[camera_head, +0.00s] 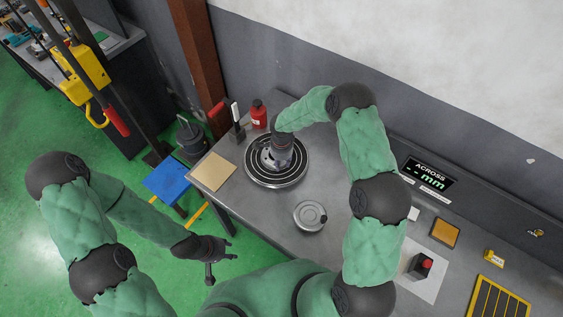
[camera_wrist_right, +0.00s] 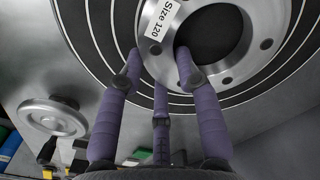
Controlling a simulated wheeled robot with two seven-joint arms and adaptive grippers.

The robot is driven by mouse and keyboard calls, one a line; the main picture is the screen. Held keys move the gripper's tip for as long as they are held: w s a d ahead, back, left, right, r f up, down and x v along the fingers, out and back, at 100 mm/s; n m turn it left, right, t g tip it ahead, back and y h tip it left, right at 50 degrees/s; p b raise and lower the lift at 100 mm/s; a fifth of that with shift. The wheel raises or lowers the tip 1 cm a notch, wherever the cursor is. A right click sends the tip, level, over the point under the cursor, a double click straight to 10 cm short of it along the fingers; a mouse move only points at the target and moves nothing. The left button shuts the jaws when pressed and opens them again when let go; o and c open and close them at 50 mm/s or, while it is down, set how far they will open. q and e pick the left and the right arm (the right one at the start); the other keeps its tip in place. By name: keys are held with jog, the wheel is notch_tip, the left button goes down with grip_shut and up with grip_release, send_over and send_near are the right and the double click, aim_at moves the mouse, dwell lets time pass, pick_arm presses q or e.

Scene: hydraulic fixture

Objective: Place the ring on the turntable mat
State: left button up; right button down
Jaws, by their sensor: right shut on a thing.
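The ring (camera_wrist_right: 246,62) is a silver metal flange with bolt holes and a "Size 120" label. In the wrist view, the purple fingers of my right gripper (camera_wrist_right: 165,60) are shut on its near edge. The turntable mat (camera_head: 262,182) is a black disc with pale concentric circles on the bench; it also fills the back of the wrist view (camera_wrist_right: 88,45). The ring is over the mat, and I cannot tell whether they touch. In the head view, my right gripper (camera_head: 277,155) hides much of the ring. My left gripper (camera_head: 222,262) is empty, fingers spread, off the bench's front edge.
A round grey lidlike part with a knob (camera_head: 309,216) lies right of the mat. A tan square (camera_head: 213,171), red bottle (camera_head: 258,114) and white-handled tool (camera_head: 236,118) are at the left end. A red button (camera_head: 426,264) is at right.

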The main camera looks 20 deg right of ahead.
jog(key=c, duration=0.9)
grip_release()
jog(key=shift+o, duration=0.2)
notch_tip(320, 180, up, 12)
